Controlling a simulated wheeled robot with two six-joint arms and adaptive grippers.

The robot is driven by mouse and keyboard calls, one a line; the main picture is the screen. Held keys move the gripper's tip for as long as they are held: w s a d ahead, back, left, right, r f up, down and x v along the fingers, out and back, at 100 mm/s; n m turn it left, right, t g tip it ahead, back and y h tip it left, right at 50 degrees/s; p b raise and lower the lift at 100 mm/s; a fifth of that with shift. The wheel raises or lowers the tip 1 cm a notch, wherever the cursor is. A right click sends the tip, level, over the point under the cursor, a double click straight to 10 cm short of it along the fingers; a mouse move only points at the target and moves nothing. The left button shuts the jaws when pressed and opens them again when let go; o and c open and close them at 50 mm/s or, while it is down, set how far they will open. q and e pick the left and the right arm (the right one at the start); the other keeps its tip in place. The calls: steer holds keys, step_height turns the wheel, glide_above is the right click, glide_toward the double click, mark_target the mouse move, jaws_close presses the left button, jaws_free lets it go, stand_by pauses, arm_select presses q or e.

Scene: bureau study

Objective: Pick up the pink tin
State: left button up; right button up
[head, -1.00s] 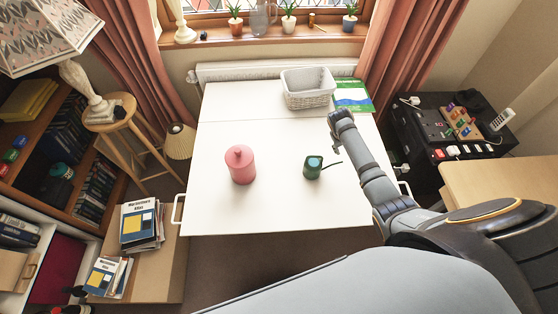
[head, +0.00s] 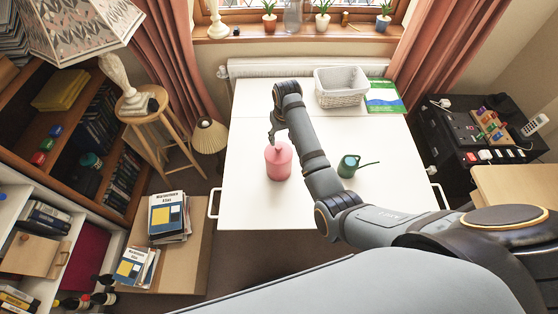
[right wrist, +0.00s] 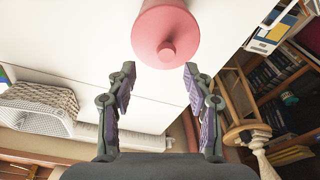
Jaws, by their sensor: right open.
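The pink tin (head: 278,163) stands upright on the white table (head: 245,195), left of its middle. It is a round tin with a knobbed lid. My right gripper (head: 274,136) is just behind the tin and close to it in the head view. In the right wrist view the right gripper (right wrist: 158,92) is open, its two fingers apart. The tin (right wrist: 165,35) shows just beyond the fingertips, roughly centred between them, with nothing held. My left gripper is not in view.
A small green watering can (head: 348,166) stands right of the tin, beside my right arm. A white basket (head: 341,88) and a green booklet (head: 384,96) lie at the back right of the table. The table's left part is clear.

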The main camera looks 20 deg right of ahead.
mark_target(279, 146)
steer(key=shift+w+a+f+p, duration=0.15)
steer(key=shift+a+f+p, duration=0.25)
steer(key=shift+a+f, duration=0.3)
steer(key=f, duration=0.3)
steer(key=shift+d+p, duration=0.25)
steer(key=shift+p, duration=0.05)
steer(key=shift+w+f, duration=0.2)
steer(key=shift+f, duration=0.4)
steer(key=shift+a, duration=0.1)
steer(key=c, duration=0.5)
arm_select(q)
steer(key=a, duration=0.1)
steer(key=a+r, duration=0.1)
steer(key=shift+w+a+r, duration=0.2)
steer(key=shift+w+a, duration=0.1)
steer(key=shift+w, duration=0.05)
arm_select(e)
jaws_close()
